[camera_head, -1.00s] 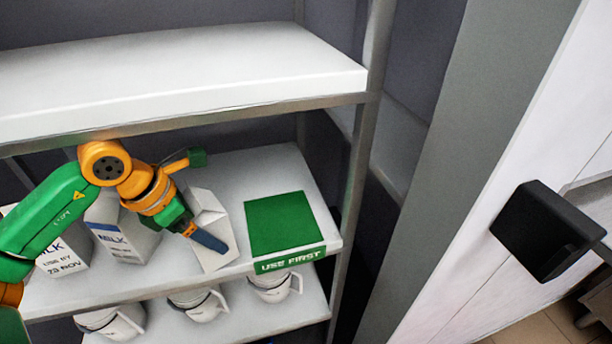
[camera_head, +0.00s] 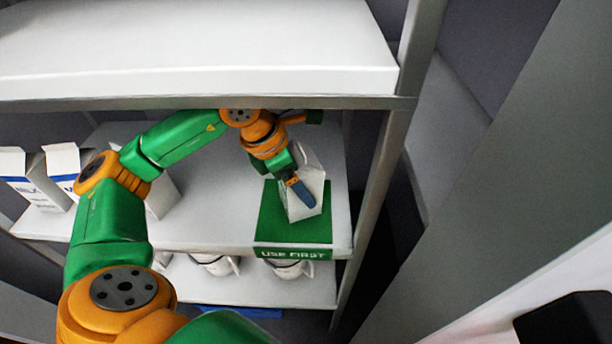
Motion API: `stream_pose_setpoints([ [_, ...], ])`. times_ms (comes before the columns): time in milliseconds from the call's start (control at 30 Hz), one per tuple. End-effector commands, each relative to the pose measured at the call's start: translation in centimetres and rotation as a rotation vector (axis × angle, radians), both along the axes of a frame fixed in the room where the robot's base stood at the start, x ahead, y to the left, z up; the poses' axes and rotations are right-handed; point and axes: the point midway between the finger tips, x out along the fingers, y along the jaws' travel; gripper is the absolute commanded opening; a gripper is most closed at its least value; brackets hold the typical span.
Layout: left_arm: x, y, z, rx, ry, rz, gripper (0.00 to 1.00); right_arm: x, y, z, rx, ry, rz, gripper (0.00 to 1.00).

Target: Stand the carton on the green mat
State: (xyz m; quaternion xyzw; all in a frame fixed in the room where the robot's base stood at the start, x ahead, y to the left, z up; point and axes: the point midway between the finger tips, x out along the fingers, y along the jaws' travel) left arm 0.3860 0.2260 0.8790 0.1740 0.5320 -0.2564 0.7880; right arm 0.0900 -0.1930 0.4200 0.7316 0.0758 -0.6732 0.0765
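The white carton (camera_head: 312,182) is at the green mat (camera_head: 271,222) on the middle shelf, at its right end. It looks upright or nearly so, with its lower end over the mat; whether its base touches the mat is hard to tell. My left gripper (camera_head: 300,188) is around the carton, with one blue-tipped finger against its near side. The other finger is hidden behind the carton. The mat's front edge carries a "USE FIRST" label. My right gripper is not in view.
Several other milk cartons (camera_head: 62,168) stand to the left on the same shelf. The upper shelf (camera_head: 200,80) hangs close above my arm. A metal post (camera_head: 385,190) bounds the right side. White mugs (camera_head: 290,268) stand on the shelf below.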

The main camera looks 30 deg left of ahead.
Motion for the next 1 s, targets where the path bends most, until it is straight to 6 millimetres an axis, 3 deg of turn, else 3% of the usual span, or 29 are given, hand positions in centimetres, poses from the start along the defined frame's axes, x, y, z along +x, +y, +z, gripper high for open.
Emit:
stream_pose_setpoints([
  [300, 0.0, 0.1, -0.5, 0.001, -0.001, 0.002, 0.00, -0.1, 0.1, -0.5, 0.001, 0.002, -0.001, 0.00],
  [333, 0.0, 0.1, -0.4, 0.002, 0.001, 0.002, 0.95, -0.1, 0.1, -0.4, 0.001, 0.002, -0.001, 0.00],
  [367, 0.0, 0.1, -0.4, 0.002, 0.001, 0.002, 1.00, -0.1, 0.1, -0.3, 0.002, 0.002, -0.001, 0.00],
  [800, 0.0, 0.1, 0.3, 0.002, 0.000, 0.002, 1.00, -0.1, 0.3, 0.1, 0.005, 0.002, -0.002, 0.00],
  [1000, -2.3, 1.9, 0.5, 0.005, 0.001, 0.007, 1.00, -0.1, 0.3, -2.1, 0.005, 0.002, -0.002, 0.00],
])
